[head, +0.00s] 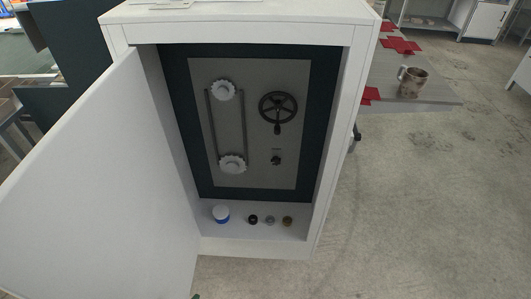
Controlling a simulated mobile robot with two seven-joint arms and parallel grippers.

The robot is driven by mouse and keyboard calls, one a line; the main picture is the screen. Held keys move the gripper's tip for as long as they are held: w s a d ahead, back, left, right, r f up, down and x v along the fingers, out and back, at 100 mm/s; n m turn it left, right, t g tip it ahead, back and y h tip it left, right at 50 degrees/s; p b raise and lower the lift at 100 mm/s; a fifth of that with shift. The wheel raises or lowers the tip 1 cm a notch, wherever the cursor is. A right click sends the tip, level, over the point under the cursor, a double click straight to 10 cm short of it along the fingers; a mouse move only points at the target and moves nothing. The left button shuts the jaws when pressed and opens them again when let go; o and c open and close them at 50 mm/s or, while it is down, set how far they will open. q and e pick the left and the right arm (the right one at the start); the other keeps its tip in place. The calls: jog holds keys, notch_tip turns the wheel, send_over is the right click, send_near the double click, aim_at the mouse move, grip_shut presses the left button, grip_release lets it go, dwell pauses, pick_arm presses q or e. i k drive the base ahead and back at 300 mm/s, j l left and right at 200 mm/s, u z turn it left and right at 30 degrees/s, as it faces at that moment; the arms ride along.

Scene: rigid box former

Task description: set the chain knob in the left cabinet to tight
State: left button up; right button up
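The white cabinet (345,120) stands in the middle of the head view with its door (100,190) swung open to the left. Inside is a grey panel (245,110) on a dark backing. It carries an upper sprocket (223,90) and a lower sprocket (232,164) joined by a chain (211,130). A dark spoked handwheel (278,112) is at the panel's upper right. A small black knob (277,160) sits below the handwheel; its label is too small to read. Neither of my grippers shows.
A blue and white round container (221,213) and several small round parts (253,219) rest on the cabinet floor. A table (425,92) with a mug (411,81) and red pieces (400,45) is behind on the right. The floor (420,220) at right is clear.

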aim_at(277, 160)
jog(key=k+u, duration=0.15)
jog(key=u, duration=0.65)
jog(key=j+u, duration=0.1)
jog(key=j, duration=0.35)
jog(key=i+j, duration=0.15)
jog(key=j, duration=0.3)
jog(key=u, duration=0.05)
